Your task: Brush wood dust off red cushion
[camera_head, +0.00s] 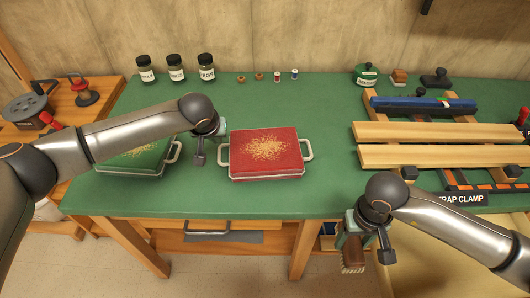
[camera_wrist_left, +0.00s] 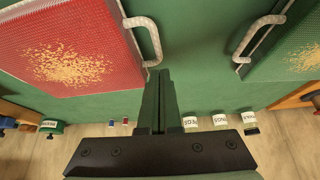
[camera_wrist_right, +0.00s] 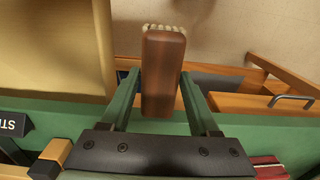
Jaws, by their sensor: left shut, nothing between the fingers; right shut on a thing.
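The red cushion (camera_head: 266,160) lies on the green bench with a patch of pale wood dust (camera_head: 268,148) on its top. It has a handle on each side. It also shows in the left wrist view (camera_wrist_left: 108,35), upper left. My left gripper (camera_head: 199,160) is shut and empty, just left of the cushion's left handle. My right gripper (camera_head: 366,250) is shut on a brush (camera_wrist_right: 163,75) with a brown wooden back and pale bristles. The brush (camera_head: 351,254) hangs bristles down in front of the bench edge, right of the cushion and lower than it in the picture.
A green cushion (camera_head: 133,158), also dusty, lies left, partly behind my left arm. Three labelled jars (camera_head: 176,68) and small spools stand at the back. Wooden boards in a clamp rack (camera_head: 440,133) fill the right. The bench is clear between the red cushion and the boards.

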